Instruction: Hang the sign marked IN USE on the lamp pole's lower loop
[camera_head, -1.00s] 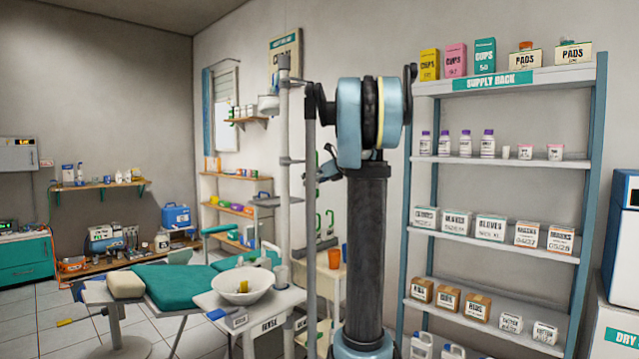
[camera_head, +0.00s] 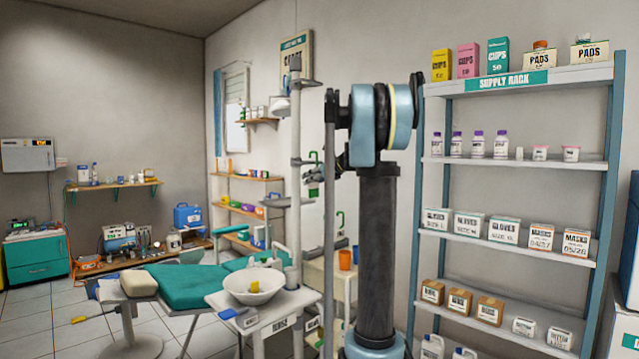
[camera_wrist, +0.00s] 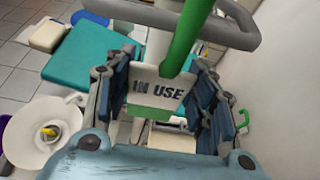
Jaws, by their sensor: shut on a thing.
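The white IN USE sign (camera_wrist: 158,92) has dark letters and a green lower edge. A thick green hook (camera_wrist: 185,35) rises from it. In the wrist view my gripper (camera_wrist: 163,75) is shut on the sign, with a finger on each side. A grey tubular loop (camera_wrist: 240,18) crosses the top of that view, close to the hook. I cannot tell whether the hook is through it. In the head view the lamp pole (camera_head: 295,165) stands left of my arm, and my gripper (camera_head: 318,175) is just right of it, small and partly hidden.
A side table (camera_head: 265,318) with a white bowl (camera_head: 253,290) stands before the pole. A teal dental chair (camera_head: 190,287) is to the left. The supply rack (camera_head: 520,165) stands on the right.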

